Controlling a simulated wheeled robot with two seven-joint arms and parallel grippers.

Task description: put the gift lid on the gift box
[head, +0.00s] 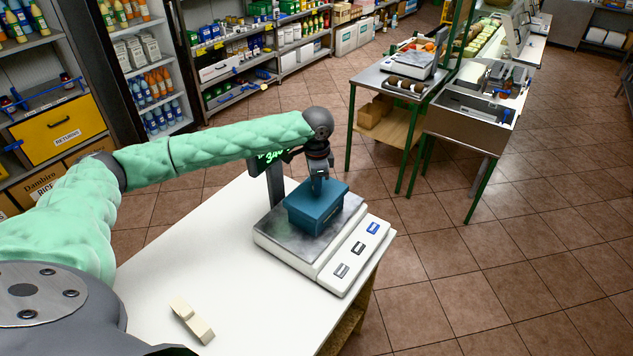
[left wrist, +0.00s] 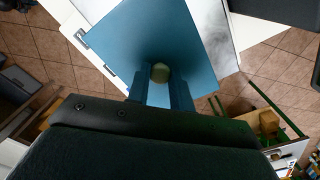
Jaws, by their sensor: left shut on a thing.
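The blue gift lid (head: 328,197) lies over the top of the blue gift box (head: 308,221), which stands on the metal plate of a white scale (head: 335,272). Lid and box look lined up; I cannot tell whether the lid rests fully down. My left gripper (head: 318,185) points down above the lid, shut on its small knob. The lid hides the box there. My right gripper is not in view.
The scale stands on a white table (head: 225,255), its dark display post (head: 273,178) behind the box. A small cream-coloured block piece (head: 190,320) lies at the table's front. The table left of the scale is clear. A metal side table (head: 385,85) stands farther back.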

